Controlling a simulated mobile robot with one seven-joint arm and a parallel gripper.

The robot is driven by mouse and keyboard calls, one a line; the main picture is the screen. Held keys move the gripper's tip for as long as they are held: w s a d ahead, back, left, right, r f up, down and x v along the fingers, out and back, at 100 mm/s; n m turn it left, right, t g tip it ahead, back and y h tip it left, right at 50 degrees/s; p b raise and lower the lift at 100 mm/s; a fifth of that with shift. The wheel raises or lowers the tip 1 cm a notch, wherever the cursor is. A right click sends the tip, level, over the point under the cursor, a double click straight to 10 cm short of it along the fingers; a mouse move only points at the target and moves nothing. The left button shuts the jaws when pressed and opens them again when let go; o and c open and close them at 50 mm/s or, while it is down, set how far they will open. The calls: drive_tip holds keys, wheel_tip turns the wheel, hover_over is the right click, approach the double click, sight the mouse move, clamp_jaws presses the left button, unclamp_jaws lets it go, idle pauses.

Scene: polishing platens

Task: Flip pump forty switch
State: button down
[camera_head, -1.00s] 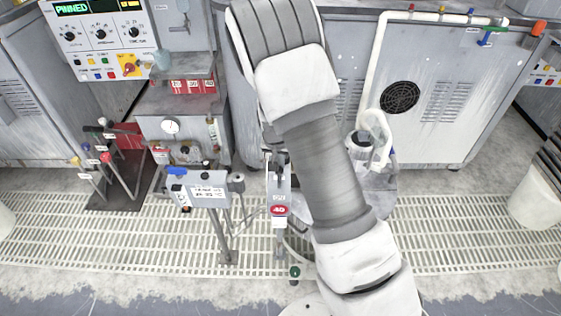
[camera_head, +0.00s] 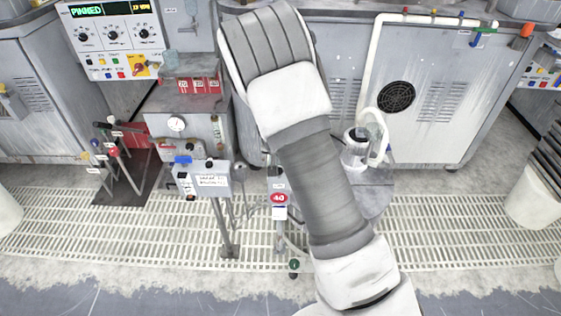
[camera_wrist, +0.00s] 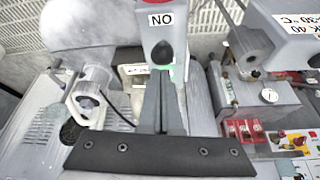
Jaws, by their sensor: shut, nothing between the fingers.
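The pump forty switch box (camera_head: 279,185) is a narrow grey post-mounted box with a red badge reading 40 (camera_head: 279,198), left of my arm in the head view. In the wrist view the grey box (camera_wrist: 178,20) shows large, with an ON label (camera_wrist: 160,19) seen upside down. A dark switch lever (camera_wrist: 162,51) sits below that label, with a green glow beside it. My gripper (camera_wrist: 163,76) is shut and empty, its tips just at the lever; I cannot tell whether they touch. In the head view my arm hides the gripper.
A labelled box on a stand (camera_head: 205,181) stands close left of the switch box. A gauge cabinet (camera_head: 190,140) and a lever stand (camera_head: 125,185) are further left. A white container (camera_head: 356,150) on a round base is right of my arm. Floor grating (camera_head: 450,225) is clear at right.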

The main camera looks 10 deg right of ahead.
drive_tip(key=shift+w, duration=0.1)
drive_tip(key=shift+r+p, duration=0.6)
drive_tip(key=shift+r, duration=0.25)
